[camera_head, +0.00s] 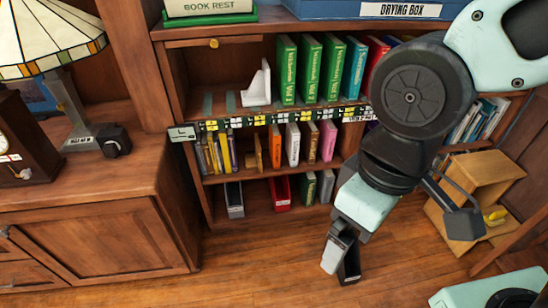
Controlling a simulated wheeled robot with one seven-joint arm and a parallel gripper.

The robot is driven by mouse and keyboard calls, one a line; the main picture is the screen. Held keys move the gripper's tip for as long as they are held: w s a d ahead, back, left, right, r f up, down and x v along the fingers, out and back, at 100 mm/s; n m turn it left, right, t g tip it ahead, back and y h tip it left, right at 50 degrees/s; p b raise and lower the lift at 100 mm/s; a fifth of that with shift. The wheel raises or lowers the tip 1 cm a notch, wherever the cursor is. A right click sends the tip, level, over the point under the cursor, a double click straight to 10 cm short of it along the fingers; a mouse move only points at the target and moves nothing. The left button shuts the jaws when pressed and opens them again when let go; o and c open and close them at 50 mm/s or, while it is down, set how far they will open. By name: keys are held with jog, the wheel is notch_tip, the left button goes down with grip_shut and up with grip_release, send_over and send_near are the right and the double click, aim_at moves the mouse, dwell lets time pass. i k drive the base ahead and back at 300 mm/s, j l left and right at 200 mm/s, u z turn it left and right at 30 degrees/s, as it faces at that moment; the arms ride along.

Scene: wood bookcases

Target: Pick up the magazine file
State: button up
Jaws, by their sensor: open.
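Two upright, open-topped boxes that look like magazine files stand on the bottom shelf of the bookcase. One is a grey file (234,200) at the left, and one is a red file (280,193) further right. I cannot tell which one the task means. My gripper (341,265) hangs in front of the bookcase, pointing down over the wood floor, to the right of both files and apart from them. Its jaws are open, and I see nothing between them.
The bookcase (187,157) holds green volumes (310,68), a white bookend (258,85) and several smaller books on the shelves above. A cabinet (105,238) with a lamp (75,120) stands at left. A wooden box-like piece (487,177) stands at right. The floor (240,270) in front is clear.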

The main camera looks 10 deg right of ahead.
aim_at(233, 190)
jog(key=i+j+z, duration=0.1)
jog(key=j+z, duration=0.35)
jog(key=j, duration=0.85)
jog(key=j+z, duration=0.45)
jog(key=j, duration=0.85)
jog(key=k, duration=0.05)
